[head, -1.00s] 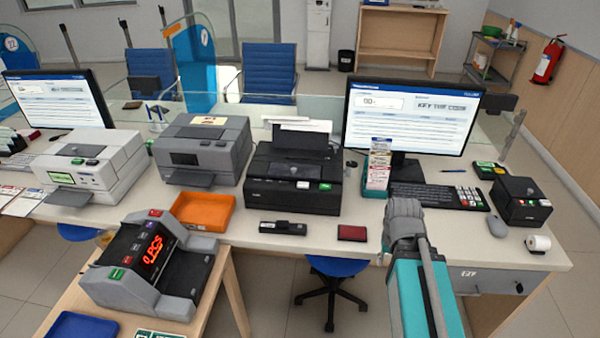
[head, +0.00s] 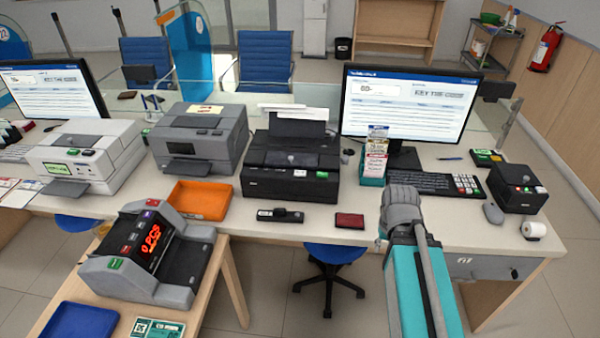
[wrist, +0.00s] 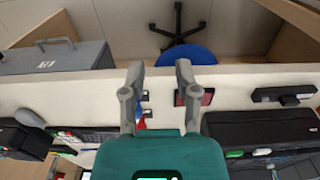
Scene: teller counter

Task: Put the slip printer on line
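Several printer-like machines stand on the counter, and I cannot read which is named the slip printer. A black printer (head: 290,178) with white paper at its back and a green button is at the middle. A grey printer (head: 200,140) and a white printer (head: 85,155) with a lit green screen are at the left. In the wrist view my gripper (wrist: 159,65) is open and empty above the counter's front edge, with the black printer (wrist: 260,128) to its right. My forearm hides part of the counter in the head view.
A card holder (head: 374,165), monitor (head: 410,105) and keyboard (head: 425,185) stand behind my arm. A red pad (head: 349,220), black stapler-like object (head: 280,215) and orange tray (head: 200,199) lie along the front. A note counter (head: 150,250) is on the lower left table. A blue stool (head: 335,254) is below.

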